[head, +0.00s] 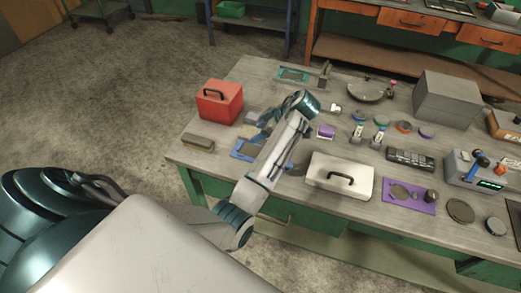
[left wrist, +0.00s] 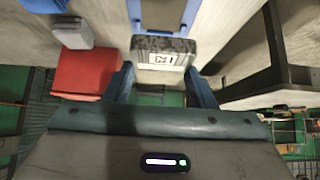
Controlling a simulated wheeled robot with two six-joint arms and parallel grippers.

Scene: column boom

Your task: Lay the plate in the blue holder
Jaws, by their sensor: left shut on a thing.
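The plate (left wrist: 165,55), a grey speckled piece with a white marked label, is between the two blue fingers of my left gripper (left wrist: 163,76), which is shut on it in the left wrist view. The blue holder (left wrist: 188,14) shows just beyond the plate at the top of that view. In the head view the blue holder (head: 240,153) lies on the table, partly hidden by my left arm. My left gripper (head: 262,126) is above the table close to the holder, mostly hidden behind its own wrist. The gap between plate and holder is unclear. My right gripper is not in view.
A red box (head: 219,102) and a brush (head: 198,141) stand left of the holder. A pale lidded box (head: 340,175) stands to its right. A purple tray (head: 422,207), a grey box (head: 446,98) and several small parts crowd the table's right side.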

